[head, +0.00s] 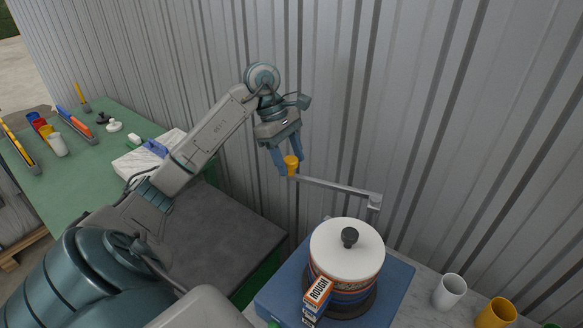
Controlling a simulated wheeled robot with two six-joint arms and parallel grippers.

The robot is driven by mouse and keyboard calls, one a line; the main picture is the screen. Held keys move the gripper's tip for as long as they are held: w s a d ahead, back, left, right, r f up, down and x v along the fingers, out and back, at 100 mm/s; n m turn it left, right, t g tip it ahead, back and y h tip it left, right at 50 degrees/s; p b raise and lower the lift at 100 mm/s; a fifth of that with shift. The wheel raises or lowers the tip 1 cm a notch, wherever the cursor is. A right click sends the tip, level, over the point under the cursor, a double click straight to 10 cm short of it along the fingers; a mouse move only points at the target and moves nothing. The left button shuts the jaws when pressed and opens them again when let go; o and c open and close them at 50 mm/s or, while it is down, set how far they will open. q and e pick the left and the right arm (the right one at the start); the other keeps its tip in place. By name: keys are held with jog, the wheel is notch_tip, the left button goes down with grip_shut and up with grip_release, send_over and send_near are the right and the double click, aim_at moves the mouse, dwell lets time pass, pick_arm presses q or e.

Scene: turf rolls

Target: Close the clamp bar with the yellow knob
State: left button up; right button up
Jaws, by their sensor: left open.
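The clamp bar (335,186) is a thin grey bar, joined at its right end to an upright post (374,203). It reaches left, above and behind a white-lidded pot (346,250) on a blue base (282,296). The yellow knob (291,164) is at the bar's left end. My left gripper (290,168) points down with its blue fingers open, one on each side of the knob. Whether the fingers touch the knob cannot be told. My right gripper is not in view.
A corrugated metal wall (430,110) stands close behind the bar. A white cup (449,291) and a yellow cup (496,313) stand at the lower right. A green table (85,180) with several small items is at the left. An orange-and-white box (317,291) stands before the pot.

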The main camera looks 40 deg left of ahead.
pick_arm(q)
jog(key=shift+d+f, duration=0.2)
jog(key=shift+f, duration=0.2)
jog(key=shift+s+d+f, duration=0.1)
